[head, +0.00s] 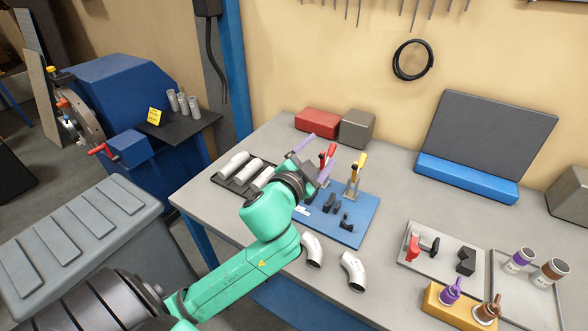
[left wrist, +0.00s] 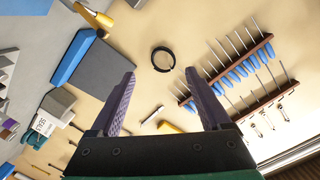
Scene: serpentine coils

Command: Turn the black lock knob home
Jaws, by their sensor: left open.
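My left gripper (head: 314,157) reaches in over the bench with lavender fingers spread and nothing between them. It is above the back left part of a blue fixture plate (head: 367,208). The plate carries a red-handled clamp (head: 331,152), a yellow-handled clamp (head: 360,161) and small black parts (head: 347,222). I cannot tell which black part is the lock knob. My arm and gripper hide part of the plate's left side. In the left wrist view, the open fingers (left wrist: 160,78) face the wall, and the yellow handle (left wrist: 97,15) shows at upper left. My right gripper is not seen.
Bent metal pipes (head: 353,270) lie in front of the plate. A black tray (head: 237,186) of light tubes is left of it. A grey tray (head: 418,268) with red and black parts is to the right. A red box (head: 317,122) stands behind.

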